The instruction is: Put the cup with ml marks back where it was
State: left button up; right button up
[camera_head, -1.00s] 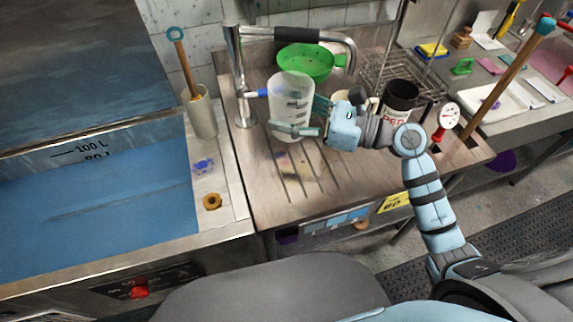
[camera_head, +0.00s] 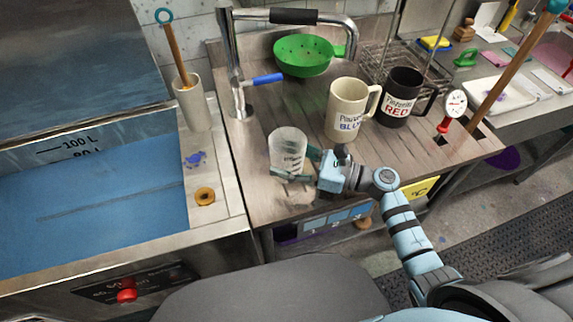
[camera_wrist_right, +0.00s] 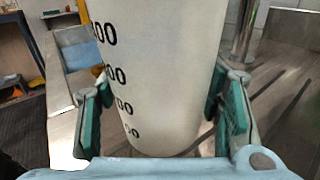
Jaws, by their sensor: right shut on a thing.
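The cup with ml marks (camera_head: 287,148) is a tall, translucent white beaker with dark numbers. It is over the front part of the wooden draining counter (camera_head: 262,205), upright. My right gripper (camera_head: 296,170) is shut around its lower part, coming from the right. In the right wrist view the cup (camera_wrist_right: 165,60) stands between my green finger pads (camera_wrist_right: 160,118), its numbers on the left side. Whether its base touches the counter I cannot tell. My left gripper is not in view.
A cream mug (camera_head: 343,105) marked BLUE and a black mug (camera_head: 399,92) marked RED stand to the right, behind my gripper. A green strainer (camera_head: 300,55), a tap with a blue lever (camera_head: 265,79) and a wire rack (camera_head: 425,75) are further back. A blue vat (camera_head: 95,195) is left.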

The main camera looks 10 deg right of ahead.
jog(key=shift+f, duration=0.6)
jog(key=shift+f, duration=0.2)
jog(key=o, duration=1.5)
jog(key=shift+d+b, duration=0.1)
jog(key=shift+b, duration=0.25)
jog(key=b+v, duration=0.1)
jog(key=v, duration=1.3)
jog(key=shift+s+d, duration=0.15)
